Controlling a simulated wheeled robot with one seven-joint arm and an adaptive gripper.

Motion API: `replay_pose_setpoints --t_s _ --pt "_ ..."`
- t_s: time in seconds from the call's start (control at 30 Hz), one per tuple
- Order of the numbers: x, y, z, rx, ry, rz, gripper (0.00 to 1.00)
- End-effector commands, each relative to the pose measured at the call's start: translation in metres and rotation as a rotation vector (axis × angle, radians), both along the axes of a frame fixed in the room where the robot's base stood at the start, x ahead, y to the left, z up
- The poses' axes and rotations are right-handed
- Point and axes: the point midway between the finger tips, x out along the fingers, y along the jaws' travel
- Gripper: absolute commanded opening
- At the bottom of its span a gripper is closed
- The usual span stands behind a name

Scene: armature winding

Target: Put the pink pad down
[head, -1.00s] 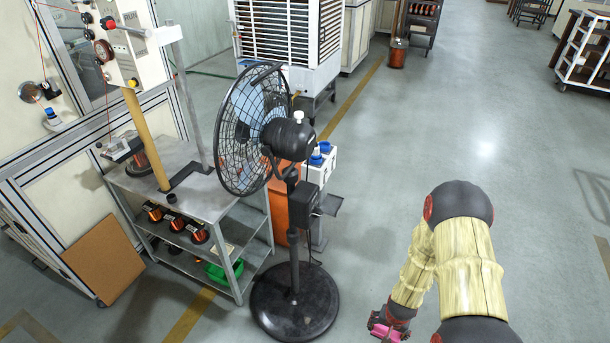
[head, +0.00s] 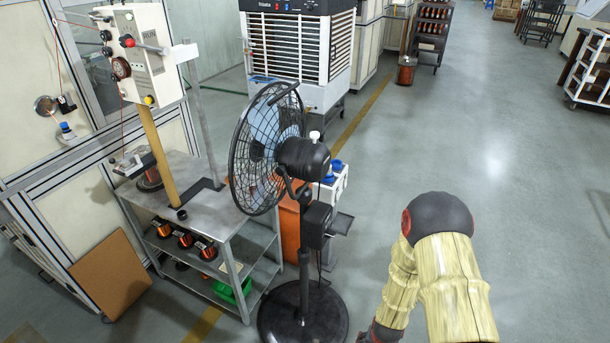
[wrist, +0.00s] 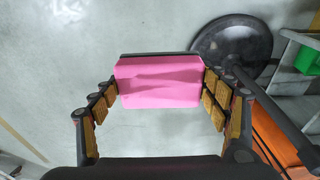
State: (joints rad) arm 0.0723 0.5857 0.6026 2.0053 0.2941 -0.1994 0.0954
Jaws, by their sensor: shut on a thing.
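The pink pad (wrist: 160,85) is a pink block with a dark far edge. In the wrist view it sits between the two fingers of my gripper (wrist: 160,88), which is shut on it from left and right. The pad is held above the grey floor; its underside is hidden. In the head view my arm reaches down at the lower right, and the gripper and pad are below the bottom edge.
A black pedestal fan (head: 275,160) stands left of my arm; its round base also shows in the wrist view (wrist: 215,40). A grey shelf table (head: 190,205) with copper spools is behind it. An air cooler (head: 295,50) stands farther back.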

Motion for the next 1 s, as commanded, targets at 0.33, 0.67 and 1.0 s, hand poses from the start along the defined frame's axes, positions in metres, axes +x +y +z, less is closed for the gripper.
replay_pose_setpoints --t_s 0.33,0.67,1.0 --pt "-0.016 0.011 0.002 0.0 -0.001 0.098 0.43" --pt "-0.015 0.014 0.009 0.001 0.0 0.144 0.43" --pt "-0.011 0.017 0.02 0.001 0.001 0.201 0.43"
